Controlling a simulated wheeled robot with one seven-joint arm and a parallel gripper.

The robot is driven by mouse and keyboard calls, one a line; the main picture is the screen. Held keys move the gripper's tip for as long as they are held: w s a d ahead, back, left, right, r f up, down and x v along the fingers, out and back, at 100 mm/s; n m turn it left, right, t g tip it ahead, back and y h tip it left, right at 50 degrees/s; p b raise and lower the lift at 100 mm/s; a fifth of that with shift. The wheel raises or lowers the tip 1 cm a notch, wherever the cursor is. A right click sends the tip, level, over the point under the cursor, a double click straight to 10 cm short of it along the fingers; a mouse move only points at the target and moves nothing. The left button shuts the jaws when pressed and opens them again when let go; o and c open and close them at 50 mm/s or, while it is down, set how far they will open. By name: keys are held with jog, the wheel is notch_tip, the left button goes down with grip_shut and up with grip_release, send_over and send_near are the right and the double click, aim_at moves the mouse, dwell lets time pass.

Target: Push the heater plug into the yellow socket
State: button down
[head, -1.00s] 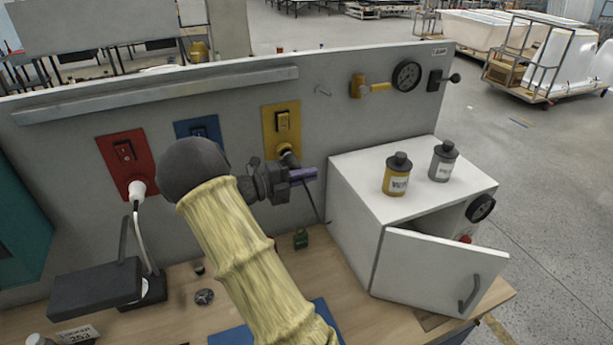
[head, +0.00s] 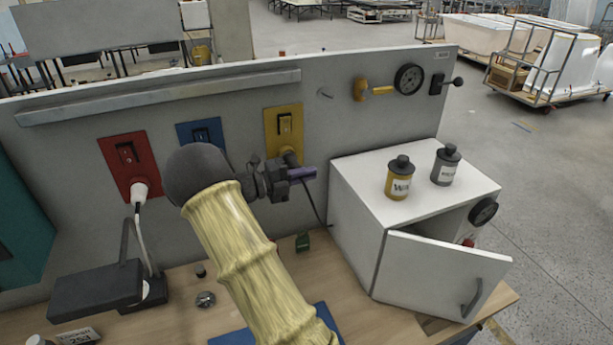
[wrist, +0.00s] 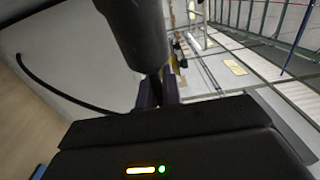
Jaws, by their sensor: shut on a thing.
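The yellow socket (head: 284,118) is a plate with a dark switch on the grey back panel, right of the blue and red ones. My gripper (head: 290,175) is at the plate's lower edge, shut on the dark heater plug (head: 291,158). The plug overlaps the bottom of the yellow plate, and I cannot tell how deep it sits in the socket opening, which is hidden. In the wrist view the plug (wrist: 135,35) is a thick dark cylinder beyond my fingers. A black cord (wrist: 60,85) curves off to its left.
The red socket (head: 125,155) holds a white plug (head: 140,191). The blue socket (head: 200,131) is partly behind my arm. A white cabinet (head: 345,205) with its door ajar stands close on the right, with a yellow bottle (head: 400,182) and a grey bottle (head: 446,168) on top.

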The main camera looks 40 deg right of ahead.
jog(key=shift+w, duration=0.15)
jog(key=shift+w+d, duration=0.15)
jog(key=shift+w, duration=0.15)
jog(key=c, duration=1.5)
grip_release()
jog(key=b+v, duration=0.3)
jog(key=v, duration=0.4)
jog(key=shift+a+b, duration=0.3)
